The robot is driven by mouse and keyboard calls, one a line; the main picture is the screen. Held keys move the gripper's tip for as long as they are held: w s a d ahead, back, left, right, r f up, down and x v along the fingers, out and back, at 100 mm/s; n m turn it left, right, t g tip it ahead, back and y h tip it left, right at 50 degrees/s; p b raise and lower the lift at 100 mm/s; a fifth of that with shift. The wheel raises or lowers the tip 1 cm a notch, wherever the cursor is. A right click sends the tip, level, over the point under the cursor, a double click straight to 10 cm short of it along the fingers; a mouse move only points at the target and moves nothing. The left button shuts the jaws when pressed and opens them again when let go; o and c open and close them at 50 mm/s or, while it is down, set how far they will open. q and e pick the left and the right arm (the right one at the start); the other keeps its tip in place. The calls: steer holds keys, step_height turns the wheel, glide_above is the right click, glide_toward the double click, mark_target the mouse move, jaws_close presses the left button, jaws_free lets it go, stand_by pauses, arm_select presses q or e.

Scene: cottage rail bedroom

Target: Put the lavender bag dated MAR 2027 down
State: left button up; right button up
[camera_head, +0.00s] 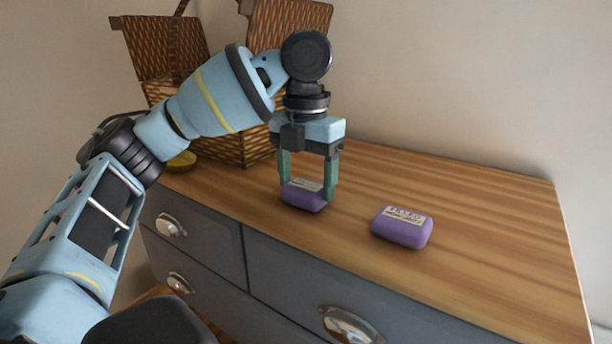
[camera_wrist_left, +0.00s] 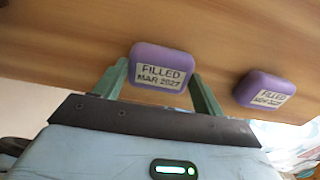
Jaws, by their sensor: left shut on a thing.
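The purple lavender bag labelled FILLED MAR 2027 (camera_wrist_left: 161,60) is between the fingers of my left gripper (camera_head: 308,190), which is shut on it. In the head view this bag (camera_head: 303,200) is at or just above the dresser top; I cannot tell whether it touches the wood. A second purple bag (camera_head: 402,228) lies on the dresser to the right, near the front edge. It also shows in the left wrist view (camera_wrist_left: 264,89), where its label reads FILLED but its date is too small to read surely. My right gripper is not in view.
The wooden dresser top (camera_head: 480,205) is clear at the right and back. An open wicker basket (camera_head: 235,145) stands behind my left arm. A small yellow item (camera_head: 182,162) sits in front of it. Grey drawers with metal handles (camera_head: 348,325) are below the front edge.

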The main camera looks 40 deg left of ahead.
mark_target(306, 185)
arm_select(q)
steer(key=o, duration=1)
steer(key=shift+c, duration=0.2)
steer(key=shift+r, duration=0.1)
step_height(306, 185, up, 12)
